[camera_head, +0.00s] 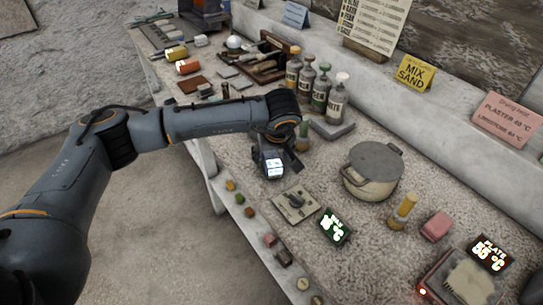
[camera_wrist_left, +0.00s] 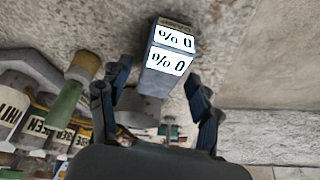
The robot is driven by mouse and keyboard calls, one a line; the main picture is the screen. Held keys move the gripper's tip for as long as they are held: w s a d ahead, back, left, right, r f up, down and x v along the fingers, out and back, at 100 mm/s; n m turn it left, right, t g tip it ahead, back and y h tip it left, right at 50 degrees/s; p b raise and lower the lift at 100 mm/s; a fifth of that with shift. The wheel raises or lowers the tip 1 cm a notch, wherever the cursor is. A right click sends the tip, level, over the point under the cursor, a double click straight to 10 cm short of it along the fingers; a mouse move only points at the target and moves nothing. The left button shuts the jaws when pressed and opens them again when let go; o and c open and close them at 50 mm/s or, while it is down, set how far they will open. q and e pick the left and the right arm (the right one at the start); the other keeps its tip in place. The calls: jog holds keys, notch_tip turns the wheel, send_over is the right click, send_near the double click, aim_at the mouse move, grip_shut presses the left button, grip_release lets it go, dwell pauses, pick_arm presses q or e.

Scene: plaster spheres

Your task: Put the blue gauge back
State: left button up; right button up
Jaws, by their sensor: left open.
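The blue gauge (camera_wrist_left: 153,82) is a small blue-grey block with two lit white faces reading "0 %". In the head view the gauge (camera_head: 272,167) stands near the front edge of the stone worktop (camera_head: 350,225). My left gripper (camera_head: 277,158) is over it, at the end of the arm from the left. In the left wrist view the open fingers of the left gripper (camera_wrist_left: 157,78) lie one on each side of the gauge, with gaps visible. Whether the gauge touches the worktop is hidden in the head view. My right gripper is not in view.
A lidded pot (camera_head: 373,172), a green-lit display (camera_head: 335,226) and a flat plate with a dark knob (camera_head: 296,203) stand nearby. Labelled bottles (camera_head: 320,92) are behind the gripper. A green-handled brush (camera_wrist_left: 68,100) is close to the left finger. Small blocks (camera_head: 270,239) line the front ledge.

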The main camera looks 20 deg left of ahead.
pick_arm(q)
jog(key=b+v, duration=0.1)
jog(key=v, duration=0.9)
jog(key=shift+s+r+b, duration=0.2)
jog(key=shift+r+b, duration=0.1)
jog(key=shift+d, duration=0.1)
